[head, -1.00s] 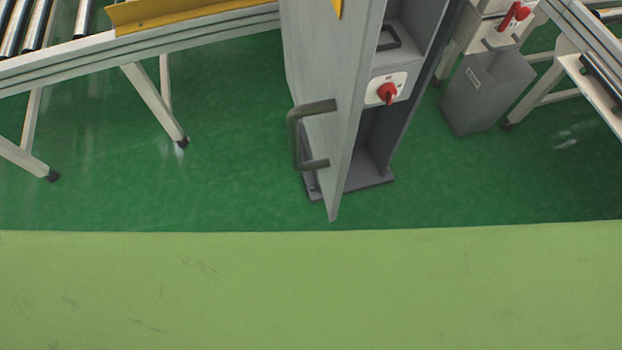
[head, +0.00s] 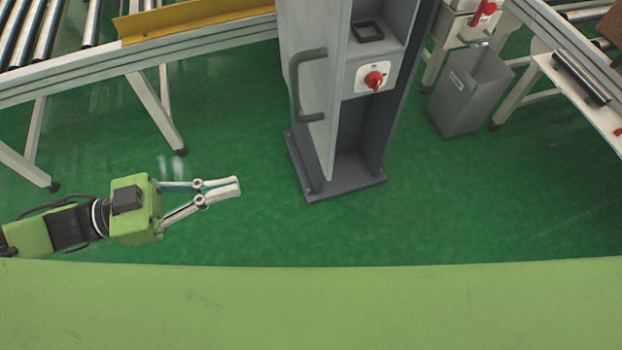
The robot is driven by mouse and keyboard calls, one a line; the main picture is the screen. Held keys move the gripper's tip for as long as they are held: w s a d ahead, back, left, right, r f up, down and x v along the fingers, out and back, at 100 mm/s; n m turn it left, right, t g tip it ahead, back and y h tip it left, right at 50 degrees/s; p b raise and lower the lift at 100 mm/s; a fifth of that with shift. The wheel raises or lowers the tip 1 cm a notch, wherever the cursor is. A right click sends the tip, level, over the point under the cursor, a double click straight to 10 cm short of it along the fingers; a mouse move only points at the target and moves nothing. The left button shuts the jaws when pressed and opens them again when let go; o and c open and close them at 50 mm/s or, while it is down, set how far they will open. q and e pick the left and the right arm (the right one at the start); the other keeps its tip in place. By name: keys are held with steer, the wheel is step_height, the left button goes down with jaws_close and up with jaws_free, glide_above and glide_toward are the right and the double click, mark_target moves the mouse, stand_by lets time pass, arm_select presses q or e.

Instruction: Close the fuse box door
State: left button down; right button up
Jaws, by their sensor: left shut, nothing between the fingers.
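The fuse box (head: 372,160) is a tall grey cabinet at the top centre of the head view. Its grey door (head: 316,95) stands open on the left side and points toward me. A grey bar handle (head: 294,90) is on the door's left face. Inside the box, a red rotary switch (head: 374,79) on a white plate shows. My left gripper (head: 238,186) is shut and empty, to the left of the box and nearer to me, apart from the door. The top of the box is cut off. My right gripper is not in view.
A roller conveyor with a yellow rail (head: 190,20) stands at the upper left. A grey bin (head: 466,92) and another conveyor frame (head: 565,65) are at the upper right. The green floor (head: 480,215) around the box is clear.

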arm_select(q)
steer(key=p, duration=0.5)
glide_toward(328, 166)
steer(key=x, duration=0.6)
steer(key=shift+w+r, duration=0.1)
steer(key=shift+d, duration=0.4)
steer(key=shift+w, duration=0.1)
steer(key=shift+d, duration=0.1)
